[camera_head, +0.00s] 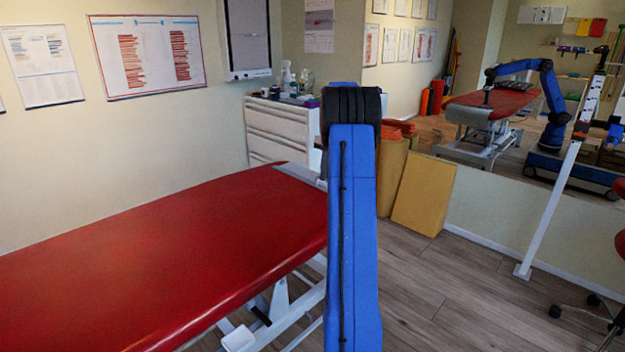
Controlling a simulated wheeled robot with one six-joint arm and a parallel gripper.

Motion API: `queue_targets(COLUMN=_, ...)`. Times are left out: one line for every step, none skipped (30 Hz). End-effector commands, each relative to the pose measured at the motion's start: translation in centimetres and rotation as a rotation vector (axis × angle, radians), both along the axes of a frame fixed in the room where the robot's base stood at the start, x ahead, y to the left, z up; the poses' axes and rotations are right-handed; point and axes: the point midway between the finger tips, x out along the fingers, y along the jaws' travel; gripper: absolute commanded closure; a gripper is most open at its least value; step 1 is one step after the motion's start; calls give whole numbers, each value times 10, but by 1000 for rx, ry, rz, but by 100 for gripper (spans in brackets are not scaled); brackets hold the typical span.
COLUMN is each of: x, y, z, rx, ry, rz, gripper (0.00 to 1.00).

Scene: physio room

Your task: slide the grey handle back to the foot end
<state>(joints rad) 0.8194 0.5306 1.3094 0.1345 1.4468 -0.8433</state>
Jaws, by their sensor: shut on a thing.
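The red treatment couch (190,240) runs from the lower left to the middle of the picture, with a grey part (302,176) at its far end. My blue arm stands in front of that end and hides my gripper and the grey handle from direct view. In the mirror, my gripper (487,98) shows small and dark, pointing down at the grey end of the reflected couch. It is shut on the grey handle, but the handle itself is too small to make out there. How far the handle is along its travel cannot be seen.
A white drawer cabinet (277,130) with bottles on top stands behind the couch's far end. Yellow boards (423,195) lean against the wall below the mirror. A white post (560,200) stands on the right.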

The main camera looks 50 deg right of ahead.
Motion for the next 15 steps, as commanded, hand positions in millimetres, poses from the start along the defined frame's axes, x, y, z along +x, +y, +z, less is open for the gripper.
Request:
queue_targets(x=1, y=-14, z=0, rx=-1, ry=-4, rz=-2, gripper=100)
queue_targets(x=2, y=-20, z=0, rx=-1, ry=-4, rz=-1, gripper=100)
queue_targets(x=2, y=-28, z=0, rx=-2, ry=-4, rz=-1, gripper=100)
queue_targets(x=2, y=-33, z=0, rx=-1, ry=-3, rz=-1, gripper=100)
queue_targets(x=2, y=-39, z=0, rx=-2, ry=-4, rz=-1, gripper=100)
queue_targets(x=1, y=-45, z=0, rx=-1, ry=-3, rz=-1, gripper=100)
queue_targets(x=2, y=-49, z=0, rx=-2, ry=-3, rz=-1, gripper=100)
queue_targets(x=2, y=-53, z=0, rx=-2, ry=-3, rz=-1, gripper=100)
queue_targets(x=2, y=-57, z=1, rx=-2, ry=-3, rz=0, gripper=100)
queue_targets(x=2, y=-60, z=1, rx=-1, ry=-3, rz=0, gripper=100)
queue_targets(x=2, y=-62, z=0, rx=-1, ry=-3, rz=0, gripper=100)
queue_targets(x=2, y=-65, z=0, rx=0, ry=-2, rz=2, gripper=100)
queue_targets(x=2, y=-67, z=0, rx=-1, ry=-3, rz=1, gripper=100)
queue_targets(x=2, y=-68, z=1, rx=-1, ry=-3, rz=1, gripper=100)
queue_targets(x=2, y=-70, z=1, rx=-2, ry=-3, rz=1, gripper=100)
